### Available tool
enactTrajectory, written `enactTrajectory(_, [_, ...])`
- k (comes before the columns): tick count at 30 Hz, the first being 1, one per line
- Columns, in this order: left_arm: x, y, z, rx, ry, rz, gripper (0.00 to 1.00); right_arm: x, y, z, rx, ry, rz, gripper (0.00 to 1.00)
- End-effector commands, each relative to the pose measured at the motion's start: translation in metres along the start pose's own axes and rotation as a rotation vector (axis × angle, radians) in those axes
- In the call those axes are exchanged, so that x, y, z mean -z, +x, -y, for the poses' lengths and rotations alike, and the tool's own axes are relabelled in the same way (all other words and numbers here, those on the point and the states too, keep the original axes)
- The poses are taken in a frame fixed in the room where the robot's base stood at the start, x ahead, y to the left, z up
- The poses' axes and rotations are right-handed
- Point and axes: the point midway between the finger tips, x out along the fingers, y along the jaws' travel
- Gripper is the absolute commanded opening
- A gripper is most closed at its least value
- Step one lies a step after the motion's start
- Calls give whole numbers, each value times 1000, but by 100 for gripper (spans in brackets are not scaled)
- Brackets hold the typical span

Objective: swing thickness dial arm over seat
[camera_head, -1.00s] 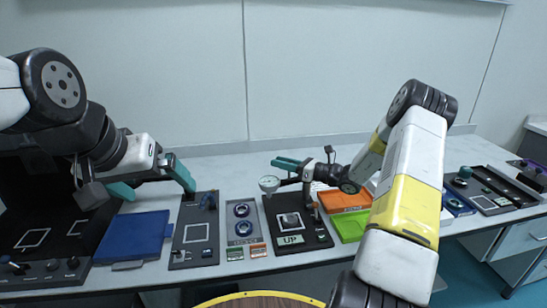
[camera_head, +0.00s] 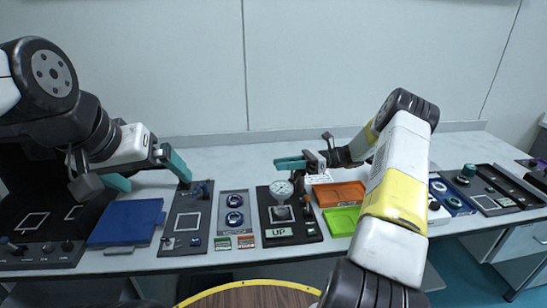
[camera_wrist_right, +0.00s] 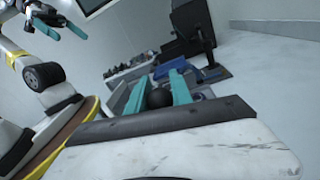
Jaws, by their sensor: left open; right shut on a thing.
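The thickness dial (camera_head: 283,189) has a round white face and stands over the seat (camera_head: 281,212) on the black station with the "UP" label (camera_head: 279,232). The dial partly hides the seat, so I cannot tell whether they touch. My right gripper (camera_head: 290,163) is behind and above the dial. In the right wrist view its teal fingers are shut on a dark round knob (camera_wrist_right: 159,97). The dial arm is mostly hidden. My left gripper (camera_head: 151,175) is open and empty above the blue tray, with its fingers wide apart.
A blue tray (camera_head: 126,222) and a dark panel with a white square (camera_head: 187,220) lie to the left. A grey plate with two round mounts (camera_head: 235,217) is beside the station. Orange (camera_head: 338,194) and green (camera_head: 341,220) trays lie to its right. A round wooden-topped stool (camera_head: 250,297) is in front.

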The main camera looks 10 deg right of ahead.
Motion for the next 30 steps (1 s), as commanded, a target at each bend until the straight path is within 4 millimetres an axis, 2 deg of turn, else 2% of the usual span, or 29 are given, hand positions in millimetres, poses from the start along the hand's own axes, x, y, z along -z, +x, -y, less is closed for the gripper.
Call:
enactTrajectory(16, [0,0,0,0,0,0,100,-2,-2,-2,-25,-4,-4,0])
enactTrajectory(17, [0,0,0,0,0,0,100,-2,-3,-2,-24,-4,-4,29])
enactTrajectory(20, [0,0,0,0,0,0,100,-1,-2,-2,-24,-4,-4,48])
enactTrajectory(30, [0,0,0,0,0,0,100,0,-4,-2,-24,-2,-4,48])
